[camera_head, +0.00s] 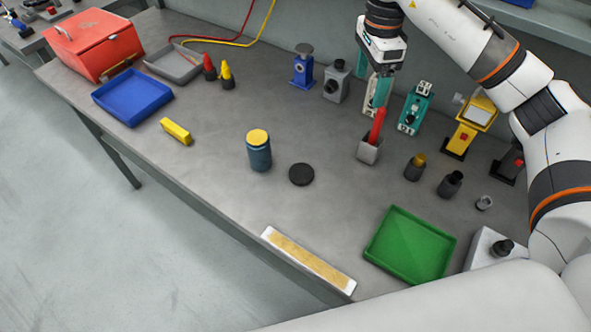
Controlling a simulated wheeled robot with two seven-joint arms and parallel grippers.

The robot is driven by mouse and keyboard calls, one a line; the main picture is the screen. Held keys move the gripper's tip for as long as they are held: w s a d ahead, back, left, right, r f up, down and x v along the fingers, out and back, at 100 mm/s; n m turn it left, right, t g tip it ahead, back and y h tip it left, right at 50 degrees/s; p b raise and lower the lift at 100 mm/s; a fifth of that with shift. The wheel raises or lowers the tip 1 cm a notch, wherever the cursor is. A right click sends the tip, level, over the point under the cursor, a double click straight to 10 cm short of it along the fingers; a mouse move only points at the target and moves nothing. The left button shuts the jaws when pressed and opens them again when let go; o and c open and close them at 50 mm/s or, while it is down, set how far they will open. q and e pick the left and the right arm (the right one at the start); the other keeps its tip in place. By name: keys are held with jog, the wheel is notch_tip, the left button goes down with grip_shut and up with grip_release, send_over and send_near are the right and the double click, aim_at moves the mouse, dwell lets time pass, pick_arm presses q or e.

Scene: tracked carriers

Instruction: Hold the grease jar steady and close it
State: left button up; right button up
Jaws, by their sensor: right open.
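The grease jar (259,157) is a dark blue cylinder standing upright near the middle of the bench. Its top is yellow, with grease apparently showing and no lid on it. A flat black round lid (301,174) lies on the bench just right of the jar, apart from it. My right gripper (380,88) hangs at the back of the bench, up and right of the jar and lid, away from both. It is open, and I see nothing held in it. My left gripper is out of view.
A red-handled tool stands in a grey holder (368,152) below my right gripper. A yellow block (176,131) and a blue tray (132,108) lie left. A green tray (402,261) and a white-edged strip (309,262) are at the front. Bench around the jar is clear.

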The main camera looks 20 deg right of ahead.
jog(key=s+a+f+m+b, duration=0.1)
jog(key=a+f+m, duration=0.4)
jog(key=a+m, duration=0.2)
jog(key=s+a+f+m+b, duration=0.1)
jog(key=a+f+m+b, duration=0.1)
jog(key=a+f+m, duration=0.3)
jog(key=a+m, duration=0.2)
jog(key=shift+s+a, duration=0.15)
jog(key=shift+a, duration=0.2)
jog(key=shift+f, duration=0.15)
jog(key=p, duration=0.2)
send_over(300, 175)
notch_tip(300, 175, down, 6)
jog(key=shift+r, duration=0.1)
jog(key=shift+f, duration=0.45)
